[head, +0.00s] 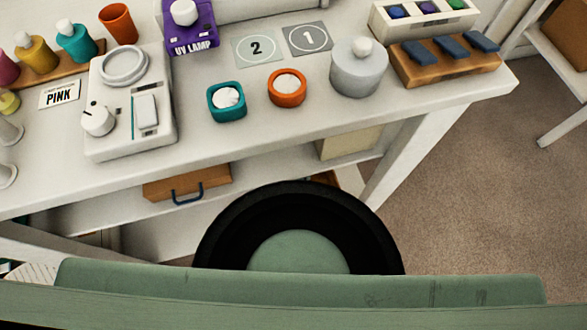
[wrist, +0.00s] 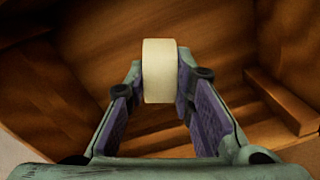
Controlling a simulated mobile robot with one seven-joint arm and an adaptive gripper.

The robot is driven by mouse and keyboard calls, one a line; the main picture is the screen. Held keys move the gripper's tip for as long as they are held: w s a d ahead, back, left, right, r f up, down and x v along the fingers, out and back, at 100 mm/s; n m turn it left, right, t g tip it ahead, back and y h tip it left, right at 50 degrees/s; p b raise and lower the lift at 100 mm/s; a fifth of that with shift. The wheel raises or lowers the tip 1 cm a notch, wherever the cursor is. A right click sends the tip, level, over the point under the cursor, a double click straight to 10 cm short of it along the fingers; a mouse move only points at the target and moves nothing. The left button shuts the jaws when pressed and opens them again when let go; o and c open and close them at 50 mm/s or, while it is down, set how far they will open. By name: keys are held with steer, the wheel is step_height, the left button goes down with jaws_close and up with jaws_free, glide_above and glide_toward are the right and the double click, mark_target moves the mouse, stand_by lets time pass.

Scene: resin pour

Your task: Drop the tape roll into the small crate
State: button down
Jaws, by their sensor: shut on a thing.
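In the wrist view a cream tape roll (wrist: 160,72) stands upright between the two finger pads of my gripper (wrist: 160,84). The fingers are shut on its sides near their tips. Behind and below it is the inside of a brown wooden container (wrist: 75,85), with walls around the roll and boards at its bottom. I cannot tell for sure whether this is the small crate, nor how far the roll is above its floor. In the head view, neither my gripper nor the tape roll shows. A wooden crate with a blue handle (head: 190,184) sits on the shelf under the table.
A wooden strip (wrist: 285,100) runs along the right side inside the container. On the white table (head: 235,150) stand a scale (head: 130,110), teal cup (head: 227,102), orange cup (head: 287,88), grey lidded pot (head: 358,72) and purple UV lamp (head: 187,28). Open carpet (head: 480,190) lies right.

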steer(key=shift+f+b, duration=0.95)
steer(key=shift+s+r, duration=0.15)
steer(key=shift+f+b, duration=0.4)
steer(key=shift+f, duration=0.2)
steer(key=c, duration=1.4)
jaws_free()
steer(key=shift+r, duration=0.1)
step_height(320, 180, up, 9)
steer(key=shift+d+f+p, duration=0.1)
steer(key=shift+f+p, duration=0.1)
steer(key=shift+p, duration=0.5)
